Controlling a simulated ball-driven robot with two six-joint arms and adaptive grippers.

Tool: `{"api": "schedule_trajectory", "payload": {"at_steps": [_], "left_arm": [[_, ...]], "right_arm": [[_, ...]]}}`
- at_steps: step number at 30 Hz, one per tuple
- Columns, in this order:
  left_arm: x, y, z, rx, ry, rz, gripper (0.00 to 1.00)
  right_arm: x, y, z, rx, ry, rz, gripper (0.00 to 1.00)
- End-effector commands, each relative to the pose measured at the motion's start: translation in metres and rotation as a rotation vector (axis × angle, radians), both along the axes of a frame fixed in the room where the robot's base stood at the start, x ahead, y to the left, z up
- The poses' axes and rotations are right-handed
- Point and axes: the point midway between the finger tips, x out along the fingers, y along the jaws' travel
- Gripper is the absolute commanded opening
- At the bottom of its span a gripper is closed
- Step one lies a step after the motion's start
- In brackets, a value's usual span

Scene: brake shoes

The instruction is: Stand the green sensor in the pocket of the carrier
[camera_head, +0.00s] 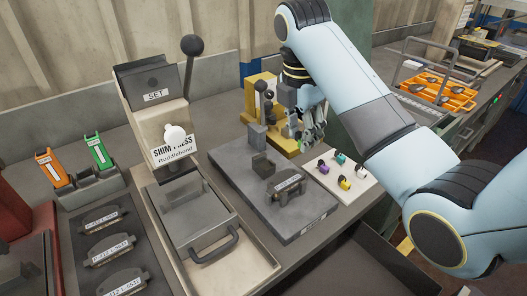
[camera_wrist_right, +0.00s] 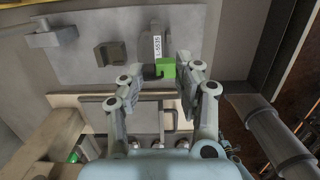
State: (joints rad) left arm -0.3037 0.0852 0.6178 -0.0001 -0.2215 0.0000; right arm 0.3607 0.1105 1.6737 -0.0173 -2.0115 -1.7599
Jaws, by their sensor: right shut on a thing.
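My right gripper (camera_head: 312,130) is held up over the work area, in front of the yellow fixture in the head view. In the right wrist view the gripper (camera_wrist_right: 164,72) is shut on the green sensor (camera_wrist_right: 166,68), a small bright green block between the fingertips. A labelled brake-shoe part, apparently the carrier (camera_head: 287,183), stands on a grey plate (camera_head: 305,215). In the wrist view the carrier (camera_wrist_right: 157,42) appears just beyond the sensor, partly covered by it. I cannot make out its pocket. My left gripper is not in view.
A dark block (camera_head: 263,165) and a grey block (camera_head: 257,135) stand on the plate behind the carrier. A white card (camera_head: 364,188) with several coloured small parts lies right. The shim press (camera_head: 152,85) stands left. A dark bin (camera_head: 360,270) is in front.

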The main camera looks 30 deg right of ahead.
Motion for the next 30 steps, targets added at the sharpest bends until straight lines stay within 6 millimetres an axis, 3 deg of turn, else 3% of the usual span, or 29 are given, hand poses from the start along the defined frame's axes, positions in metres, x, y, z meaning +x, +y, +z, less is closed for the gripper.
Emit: {"api": "schedule_trajectory", "payload": {"at_steps": [1,6,12,17,24,30], "left_arm": [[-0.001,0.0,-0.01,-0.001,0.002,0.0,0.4],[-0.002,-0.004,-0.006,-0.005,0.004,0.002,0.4],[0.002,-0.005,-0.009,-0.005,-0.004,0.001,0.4],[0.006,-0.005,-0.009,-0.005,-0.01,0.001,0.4],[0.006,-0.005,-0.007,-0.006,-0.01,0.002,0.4],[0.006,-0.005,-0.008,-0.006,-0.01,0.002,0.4]], "right_arm": [[0.011,0.006,-0.014,0.004,0.003,0.002,0.03],[0.051,0.022,-0.035,0.004,0.002,0.004,0.03],[0.082,0.032,-0.055,0.001,0.0,0.004,0.03],[0.089,0.035,-0.062,0.0,0.0,0.004,0.03],[0.088,0.035,-0.096,0.001,0.002,0.003,0.03],[0.088,0.035,-0.1,0.0,-0.002,0.003,0.03]]}}
